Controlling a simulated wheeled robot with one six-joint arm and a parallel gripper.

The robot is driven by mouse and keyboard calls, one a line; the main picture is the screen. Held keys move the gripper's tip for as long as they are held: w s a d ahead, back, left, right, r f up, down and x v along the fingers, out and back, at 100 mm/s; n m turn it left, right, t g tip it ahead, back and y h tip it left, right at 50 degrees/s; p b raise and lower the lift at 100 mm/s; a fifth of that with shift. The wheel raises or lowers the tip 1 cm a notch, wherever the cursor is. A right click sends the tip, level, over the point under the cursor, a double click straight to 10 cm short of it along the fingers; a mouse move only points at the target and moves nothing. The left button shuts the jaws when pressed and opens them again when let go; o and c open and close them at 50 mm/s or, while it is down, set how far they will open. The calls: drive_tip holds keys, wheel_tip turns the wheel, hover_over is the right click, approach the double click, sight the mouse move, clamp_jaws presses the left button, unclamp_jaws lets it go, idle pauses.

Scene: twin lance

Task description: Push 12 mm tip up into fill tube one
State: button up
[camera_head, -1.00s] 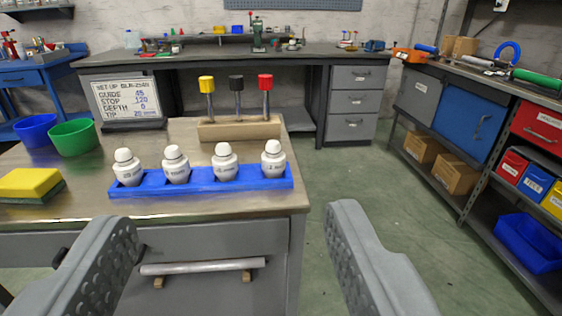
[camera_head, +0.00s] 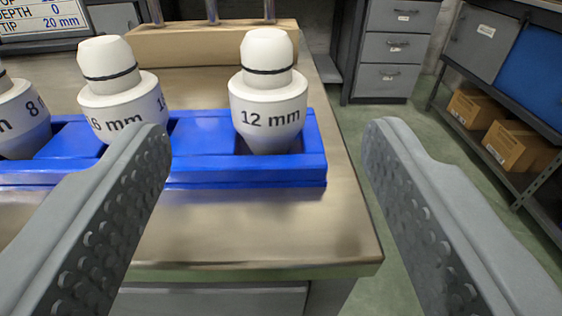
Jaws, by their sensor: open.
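The white 12 mm tip (camera_head: 268,100) stands upright in the right-hand slot of the blue rack (camera_head: 250,172). It has a dark ring near its top and its label faces me. My gripper (camera_head: 268,150) is open and empty. Its two grey fingers lie to the left and right in the picture, and the 12 mm tip shows between them, farther ahead and not touched. A white tip labelled 16 mm (camera_head: 118,95), its label partly unclear, stands left of it, partly covered by the left finger. No fill tube can be made out in this view.
Another white tip (camera_head: 20,118) is cut off at the left edge. A wooden block (camera_head: 200,45) with upright rods stands behind the rack. The bench's right edge is close to the rack, with open floor (camera_head: 400,130) beyond. A set-up sign (camera_head: 42,18) shows top left.

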sight(267, 33)
drive_tip(key=shift+w+f, duration=0.4)
drive_tip(key=shift+w, duration=1.1)
drive_tip(key=shift+w+f, duration=0.45)
drive_tip(key=shift+w, duration=1)
drive_tip(key=shift+w+f, duration=0.4)
drive_tip(key=shift+w, duration=1.1)
drive_tip(key=c, duration=1.1)
drive_tip(key=shift+r, duration=2.55)
drive_tip(key=shift+c, duration=0.3)
